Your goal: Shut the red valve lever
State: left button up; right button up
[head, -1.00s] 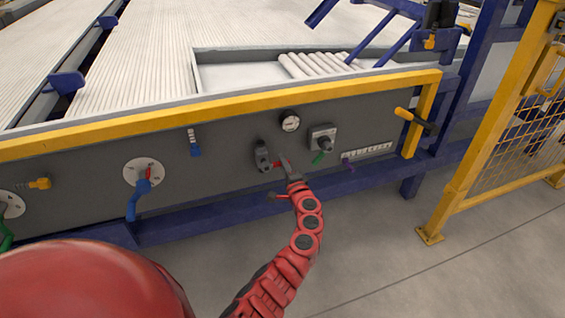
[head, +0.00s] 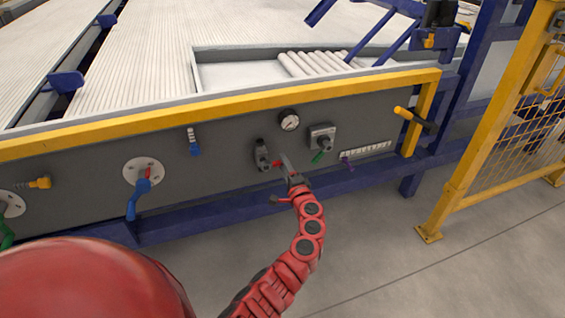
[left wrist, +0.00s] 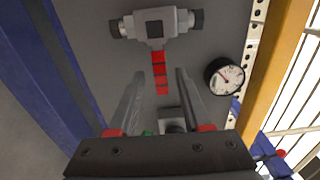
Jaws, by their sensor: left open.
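The red valve lever (head: 277,164) sticks out from a dark grey valve body (head: 262,155) on the side panel. In the left wrist view the red lever (left wrist: 160,72) extends from the grey valve body (left wrist: 155,24) toward my gripper. My left gripper (head: 285,163) is at the lever, just right of the valve. In the left wrist view its two fingers (left wrist: 160,75) are open, with the lever's end between their tips and a gap on each side. Contact is not visible. My right gripper is not in view.
A round gauge (head: 289,121) and a grey box (head: 321,137) with a green handle are close by on the panel. A blue handle (head: 139,199) is further left. A yellow rail (head: 235,108) runs above, a blue beam (head: 225,205) below. The floor in front is clear.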

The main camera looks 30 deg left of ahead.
pick_arm(q)
jog(key=p+v, duration=0.2)
jog(key=v, duration=1.3)
jog(key=shift+s+d, duration=0.25)
jog(key=shift+d, duration=0.1)
jog(key=shift+w+f, duration=0.1)
